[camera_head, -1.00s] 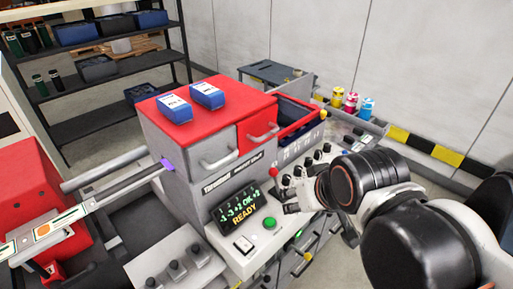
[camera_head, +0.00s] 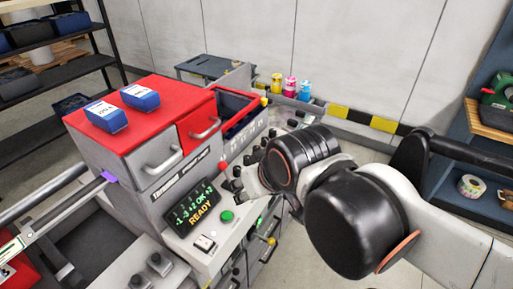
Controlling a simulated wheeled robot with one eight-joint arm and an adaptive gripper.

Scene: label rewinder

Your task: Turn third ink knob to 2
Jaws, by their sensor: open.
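A row of black ink knobs (camera_head: 247,160) runs along the sloped panel of the red and grey label machine (camera_head: 160,150). Part of the row is hidden behind my arm. My gripper (camera_head: 240,186) is low at the near end of the row, close to the knobs. Its fingers are small and partly hidden by my wrist, and I cannot tell which knob they are beside or whether they touch one. I see nothing held. The display (camera_head: 192,207) shows a row of values, with "+2" legible, above "READY". The knob pointers are too small to read.
Ink bottles (camera_head: 290,86) stand in a tray behind. Blue boxes (camera_head: 141,97) lie on the machine top. A blue shelf (camera_head: 480,150) stands at right.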

